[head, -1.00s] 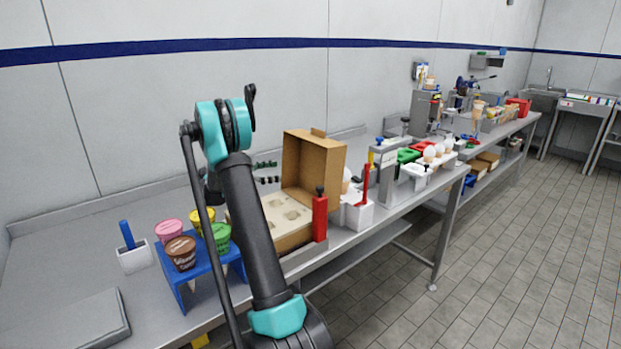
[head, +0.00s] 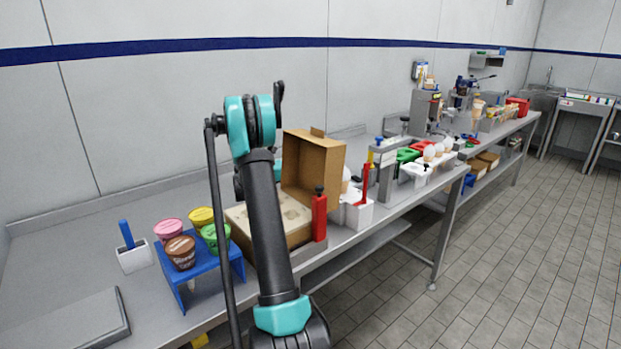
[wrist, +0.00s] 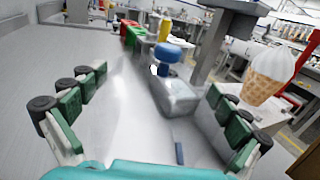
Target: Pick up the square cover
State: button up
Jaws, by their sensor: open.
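In the wrist view, a grey square cover (wrist: 181,97) with a round blue knob (wrist: 166,54) sits on the metal table, ahead of and between my fingers. My gripper (wrist: 155,84) is open and empty, its green-padded fingers spread to the left and right. The cover lies beyond the fingertips and nothing touches it. In the head view, my gripper is mostly hidden behind my arm and the open cardboard box (head: 318,170). I cannot surely pick out the cover there.
In the wrist view, an ice cream cone (wrist: 268,75) stands close on the right, by a grey stand (wrist: 236,6). Red and green containers (wrist: 131,36) and a yellow bottle (wrist: 165,28) are behind. Bare table lies left. In the head view, a blue rack (head: 205,262) holds several tubs.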

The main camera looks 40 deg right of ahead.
jog(key=shift+d, duration=0.2)
jog(key=c, duration=1)
